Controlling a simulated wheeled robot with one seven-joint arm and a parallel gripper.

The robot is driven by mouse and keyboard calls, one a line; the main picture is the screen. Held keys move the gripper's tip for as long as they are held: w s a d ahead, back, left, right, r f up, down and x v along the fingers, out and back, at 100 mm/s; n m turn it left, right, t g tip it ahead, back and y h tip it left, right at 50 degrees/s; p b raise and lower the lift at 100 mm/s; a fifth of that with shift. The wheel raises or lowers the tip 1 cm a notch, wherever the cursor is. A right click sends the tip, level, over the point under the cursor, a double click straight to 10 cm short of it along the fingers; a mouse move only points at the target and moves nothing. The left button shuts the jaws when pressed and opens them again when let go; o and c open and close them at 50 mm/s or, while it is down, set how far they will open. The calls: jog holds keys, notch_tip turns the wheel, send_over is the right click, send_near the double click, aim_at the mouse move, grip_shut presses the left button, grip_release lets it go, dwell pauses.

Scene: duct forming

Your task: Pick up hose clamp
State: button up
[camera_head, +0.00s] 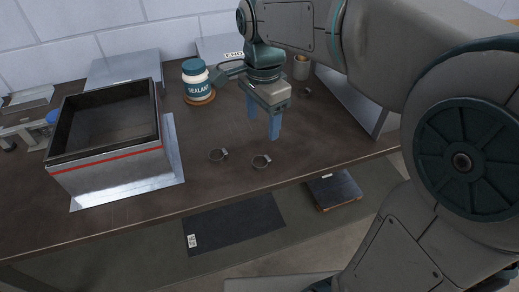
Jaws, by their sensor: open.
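From this angle the gap between the fingers shows only partly.
A metal duct box (108,170) with a red stripe stands on a sheet at the left. A sealant jar (197,82) stands behind the gripper. A small can (301,68) and an upright panel (352,100) are at the right.

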aim_at(258, 162)
jog(key=shift+m, duration=0.3)
jog(key=f, duration=0.4)
jog(key=f+b, duration=0.1)
jog(key=f, duration=0.4)
jog(key=a+f+b, duration=0.1)
jog(key=f, duration=0.4)
jog(key=shift+w, duration=0.3)
jog(key=c, duration=1.1)
